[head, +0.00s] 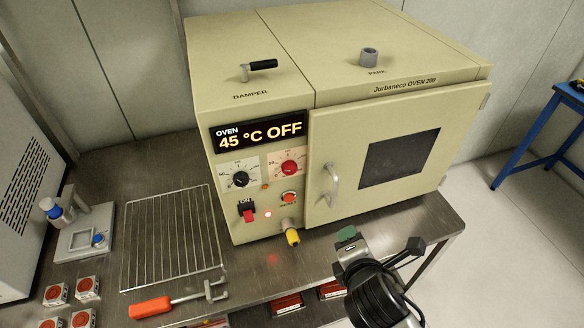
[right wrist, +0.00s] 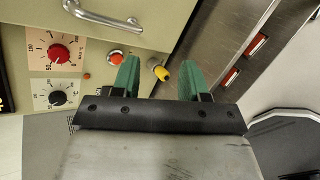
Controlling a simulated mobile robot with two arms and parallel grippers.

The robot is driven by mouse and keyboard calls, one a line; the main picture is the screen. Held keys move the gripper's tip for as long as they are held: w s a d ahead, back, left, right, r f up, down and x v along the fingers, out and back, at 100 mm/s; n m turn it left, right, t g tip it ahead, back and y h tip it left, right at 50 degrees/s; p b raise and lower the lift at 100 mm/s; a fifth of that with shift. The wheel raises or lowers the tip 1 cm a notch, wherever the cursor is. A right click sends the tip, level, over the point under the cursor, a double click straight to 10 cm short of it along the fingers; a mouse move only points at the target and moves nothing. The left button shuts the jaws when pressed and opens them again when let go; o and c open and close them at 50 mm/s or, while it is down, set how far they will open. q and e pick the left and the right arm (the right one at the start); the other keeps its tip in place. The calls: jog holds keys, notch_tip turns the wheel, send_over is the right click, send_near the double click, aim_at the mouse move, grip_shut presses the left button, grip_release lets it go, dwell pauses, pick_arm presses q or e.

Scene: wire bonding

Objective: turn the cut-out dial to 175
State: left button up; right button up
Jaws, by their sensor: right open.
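The oven front has two dials. One has a red knob (head: 289,168) on a pinkish scale plate and the other a black knob (head: 240,179) on a white plate. The cut-out label is too small to read; the red dial seems the likely one. Its exact setting is unclear. In the right wrist view the red knob (right wrist: 59,53) and black knob (right wrist: 57,97) lie left of my fingers. My right gripper (head: 348,240) is open and empty, below and right of the dials, apart from the panel. Its green fingers (right wrist: 158,80) show in the wrist view. My left gripper is not in view.
The oven display (head: 260,132) reads 45 °C OFF. Near the dials are an orange-red button (head: 289,197), a red switch (head: 248,212) and a yellow-tipped fitting (head: 292,236) jutting out. The door handle (head: 331,185) also protrudes. A wire rack (head: 172,238) lies on the bench.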

jog(key=w+a+r+n+t+y, duration=0.2)
jog(key=a+r+n+t, duration=0.15)
jog(key=n, duration=0.55)
jog(key=n+t+y, duration=0.2)
jog(key=n+y, duration=0.2)
jog(key=n, duration=0.7)
send_near(290, 171)
jog(key=shift+g, duration=0.25)
jog(key=p+x, duration=0.1)
jog(key=x, duration=0.3)
jog(key=p+x, duration=0.1)
jog(key=x, duration=0.4)
jog(key=shift+w+d+r, duration=0.1)
jog(key=shift+w+r, duration=0.05)
jog(key=shift+r, duration=0.05)
jog(key=c, duration=0.7)
